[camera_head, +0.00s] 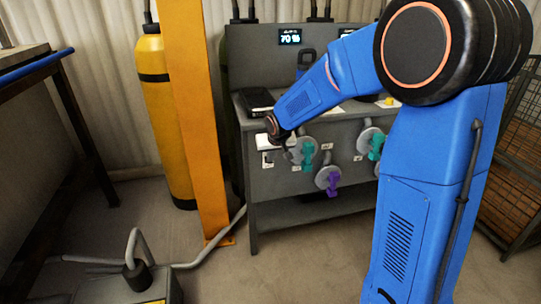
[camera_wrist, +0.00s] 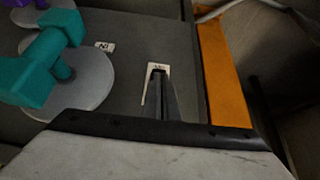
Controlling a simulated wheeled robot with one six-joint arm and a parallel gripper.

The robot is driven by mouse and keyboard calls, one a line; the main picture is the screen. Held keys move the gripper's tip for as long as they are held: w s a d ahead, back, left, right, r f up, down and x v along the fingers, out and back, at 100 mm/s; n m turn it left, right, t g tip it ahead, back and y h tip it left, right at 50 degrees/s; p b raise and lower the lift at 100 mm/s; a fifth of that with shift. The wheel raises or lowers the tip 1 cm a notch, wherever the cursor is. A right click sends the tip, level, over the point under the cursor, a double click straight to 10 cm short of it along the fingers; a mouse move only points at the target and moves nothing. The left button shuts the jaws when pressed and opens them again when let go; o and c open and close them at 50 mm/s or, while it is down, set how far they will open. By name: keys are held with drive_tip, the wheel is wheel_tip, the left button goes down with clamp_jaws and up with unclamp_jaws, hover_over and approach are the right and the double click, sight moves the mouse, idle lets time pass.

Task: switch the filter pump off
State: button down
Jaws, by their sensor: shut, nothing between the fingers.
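A small white switch plate is on the grey front panel of the bench, beside the orange post. It shows in the wrist view (camera_wrist: 146,99), with my gripper (camera_wrist: 158,74) directly in front of it. The fingers are shut together and empty, and they hide most of the plate. The switch lever's position cannot be seen, nor can I tell whether the fingers touch it. In the head view my gripper (camera_head: 267,157) points down at the left end of the panel. The plate's lettering is too small to read.
Turquoise (camera_head: 307,152) and purple (camera_head: 329,181) valve handles sit right of the gripper in the head view. An orange post (camera_head: 195,110) stands close left of the bench. A dark box with a hose (camera_head: 137,281) is on the floor. A display (camera_head: 289,37) is lit.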

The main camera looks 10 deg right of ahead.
drive_tip(key=shift+s+f, duration=0.35)
drive_tip(key=shift+f, duration=0.2)
drive_tip(key=shift+s+f, duration=0.3)
drive_tip(key=shift+f, duration=0.2)
drive_tip(key=shift+w, duration=0.1)
drive_tip(key=shift+w+r, duration=0.4)
drive_tip(key=shift+w, duration=0.2)
drive_tip(key=shift+s, duration=0.1)
